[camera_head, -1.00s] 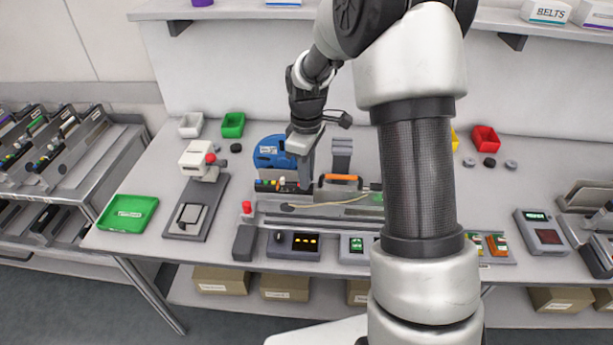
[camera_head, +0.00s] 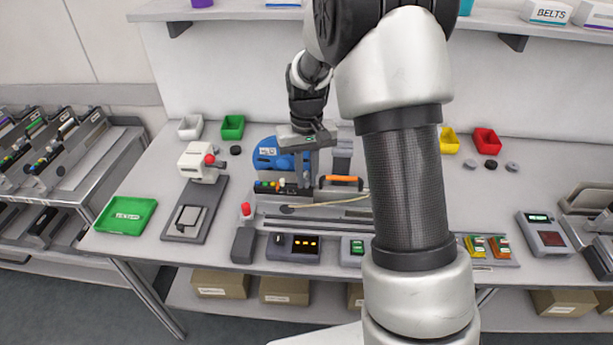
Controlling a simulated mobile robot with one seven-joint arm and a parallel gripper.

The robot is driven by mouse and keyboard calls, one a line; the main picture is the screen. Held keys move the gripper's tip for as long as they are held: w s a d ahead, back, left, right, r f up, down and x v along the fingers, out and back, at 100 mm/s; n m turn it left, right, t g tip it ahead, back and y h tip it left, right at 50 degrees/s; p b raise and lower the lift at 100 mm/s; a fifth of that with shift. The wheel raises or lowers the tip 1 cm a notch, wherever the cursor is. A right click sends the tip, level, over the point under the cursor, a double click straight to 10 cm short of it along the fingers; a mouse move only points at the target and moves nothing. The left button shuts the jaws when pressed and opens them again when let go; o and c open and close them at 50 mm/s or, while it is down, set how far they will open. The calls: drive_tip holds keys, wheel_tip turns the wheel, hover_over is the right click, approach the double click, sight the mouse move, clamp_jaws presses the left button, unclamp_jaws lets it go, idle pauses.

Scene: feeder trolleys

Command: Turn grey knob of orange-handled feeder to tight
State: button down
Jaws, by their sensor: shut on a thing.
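The feeder (camera_head: 330,212) lies on the bench, with an orange handle (camera_head: 341,179) on top and a blue reel (camera_head: 268,154) at its back left. A row of small coloured parts (camera_head: 268,184) sits on its left part. My gripper (camera_head: 306,186) points down at the feeder, between the coloured parts and the orange handle. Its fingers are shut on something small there. The grey knob is hidden by the fingers or too small to make out, so I cannot see its setting.
A green tray (camera_head: 127,215) and a press-like device (camera_head: 194,195) are to the left. My arm covers the feeder's right part. A shelf (camera_head: 500,22) runs above.

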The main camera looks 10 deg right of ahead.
drive_tip(key=m, duration=0.5)
drive_tip(key=shift+m, duration=0.4)
idle(0.3)
drive_tip(key=c, duration=1.7)
unclamp_jaws()
drive_tip(key=shift+o, duration=0.2)
